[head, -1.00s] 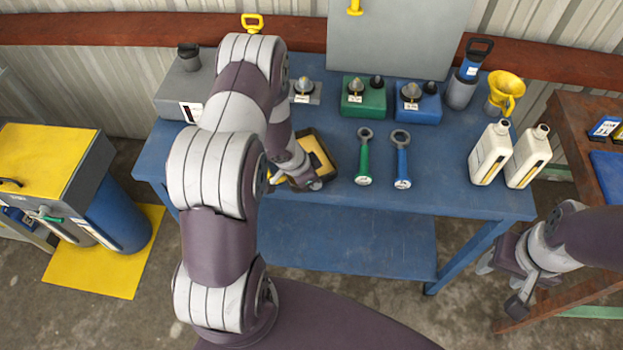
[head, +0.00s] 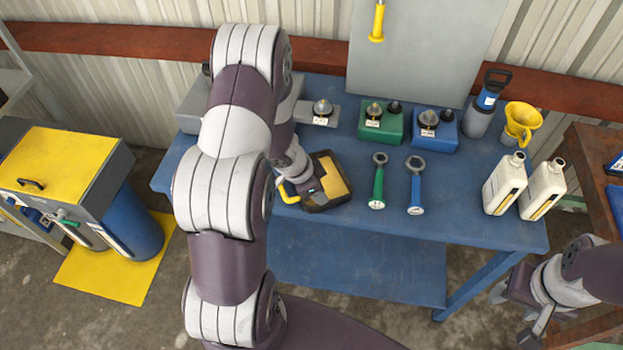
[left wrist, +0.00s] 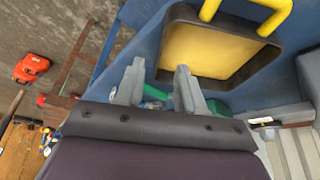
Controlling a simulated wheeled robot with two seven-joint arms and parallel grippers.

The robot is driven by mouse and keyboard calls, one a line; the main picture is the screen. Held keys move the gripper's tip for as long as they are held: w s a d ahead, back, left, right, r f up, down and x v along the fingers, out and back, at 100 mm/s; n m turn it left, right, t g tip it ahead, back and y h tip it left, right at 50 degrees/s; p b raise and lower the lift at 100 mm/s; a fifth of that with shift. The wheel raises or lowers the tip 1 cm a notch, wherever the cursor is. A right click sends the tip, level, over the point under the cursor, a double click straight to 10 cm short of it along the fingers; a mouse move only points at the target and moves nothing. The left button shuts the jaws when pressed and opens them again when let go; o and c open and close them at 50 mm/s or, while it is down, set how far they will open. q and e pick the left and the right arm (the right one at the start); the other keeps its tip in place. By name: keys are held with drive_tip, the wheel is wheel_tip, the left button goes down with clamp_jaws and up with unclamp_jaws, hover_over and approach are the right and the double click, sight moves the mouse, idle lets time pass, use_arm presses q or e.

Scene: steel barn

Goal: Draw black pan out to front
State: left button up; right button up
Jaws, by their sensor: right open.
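The black pan (head: 341,196) has a dark rim, a yellow inside and a yellow handle (head: 287,193) on its left side. It lies on the blue workbench (head: 450,205), left of the green wrench. My left gripper (head: 305,190) is at the pan's left end and hides part of it. In the left wrist view the pan (left wrist: 162,45) is just beyond my left fingers (left wrist: 157,88). They stand apart with nothing visibly held; the handle lies off to their upper right. My right gripper (head: 520,310) is open and empty, right of the bench.
Green (head: 378,185) and blue (head: 415,185) wrenches lie right of the pan. Green (head: 382,128) and blue (head: 435,138) boxes stand behind them. The bench front by the pan is clear.

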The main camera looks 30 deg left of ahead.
use_arm(q)
drive_tip(key=p+v, duration=0.1)
drive_tip(key=v, duration=0.4)
drive_tip(key=shift+f, duration=0.1)
idle(0.3)
drive_tip(key=s+a+r+n+g+y+b, duration=0.1)
drive_tip(key=s+a+n+g+y+b, duration=0.1)
drive_tip(key=s+a+n+y+b, duration=0.25)
drive_tip(key=s+d+r+n+h+b, duration=0.1)
drive_tip(key=s+d+r, duration=0.1)
drive_tip(key=d, duration=0.4)
drive_tip(key=s+d+r+n+b, duration=0.2)
drive_tip(key=s+d, duration=0.2)
drive_tip(key=d, duration=0.3)
drive_tip(key=shift+d+h, duration=0.2)
drive_tip(key=shift+h, duration=0.15)
drive_tip(key=shift+d, duration=0.1)
